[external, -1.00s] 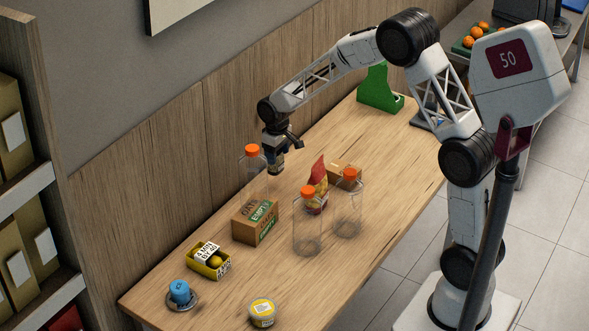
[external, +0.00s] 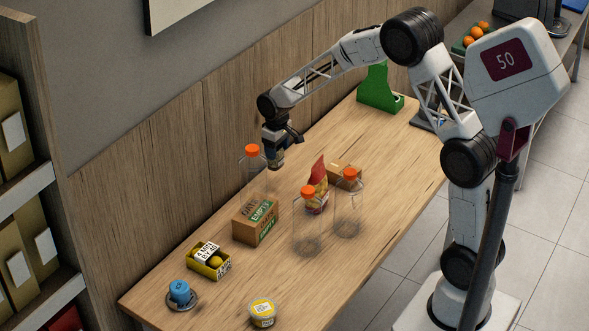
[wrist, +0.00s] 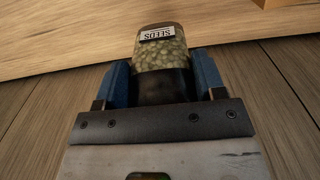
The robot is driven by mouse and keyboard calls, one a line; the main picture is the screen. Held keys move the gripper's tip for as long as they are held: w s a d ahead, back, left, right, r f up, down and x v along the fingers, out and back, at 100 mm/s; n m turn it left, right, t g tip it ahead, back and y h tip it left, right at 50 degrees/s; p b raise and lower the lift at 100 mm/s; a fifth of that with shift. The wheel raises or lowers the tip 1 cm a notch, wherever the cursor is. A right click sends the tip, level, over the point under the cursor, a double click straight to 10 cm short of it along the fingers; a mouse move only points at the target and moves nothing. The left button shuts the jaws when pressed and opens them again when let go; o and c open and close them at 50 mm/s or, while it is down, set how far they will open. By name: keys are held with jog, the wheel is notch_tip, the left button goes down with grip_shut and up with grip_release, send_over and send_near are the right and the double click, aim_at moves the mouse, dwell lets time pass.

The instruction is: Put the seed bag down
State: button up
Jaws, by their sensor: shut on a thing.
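The seed bag (wrist: 163,50) shows in the wrist view as a pale greenish bag of seeds with a white label reading SEEDS. My gripper (wrist: 165,80) is shut on it, with a blue finger on each side. In the external view my gripper (external: 277,158) is above the far side of the table, behind the clear bottle with the orange cap (external: 253,151) at the back. The seed bag is small and mostly hidden there. I cannot tell whether it touches the table.
A cardboard box (external: 255,220) stands by the back bottle. Two more clear bottles (external: 308,222) (external: 348,208), a red bag (external: 318,180) and a small carton (external: 345,172) stand right of it. A lemon tray (external: 208,262), blue-topped item (external: 180,293) and yellow-lidded tub (external: 262,312) lie nearer. A green stand (external: 378,90) is behind.

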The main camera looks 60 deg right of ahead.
notch_tip(320, 180, up, 26)
jog(key=s+a+r, duration=0.2)
jog(key=s+a, duration=2)
jog(key=a, duration=0.1)
jog(key=s+a+f, duration=0.2)
jog(key=s+a, duration=0.3)
jog(key=s, duration=0.6)
notch_tip(320, 180, down, 31)
jog(key=shift+w+a+r, duration=0.1)
jog(key=shift+a, duration=0.05)
jog(key=w+a, duration=0.2)
jog(key=w, duration=0.5)
jog(key=w+a+f, duration=0.1)
jog(key=w+a, duration=0.2)
jog(key=w, duration=0.4)
jog(key=shift+w+a+f, duration=0.25)
jog(key=shift+w+a, duration=0.1)
jog(key=shift+w, duration=0.05)
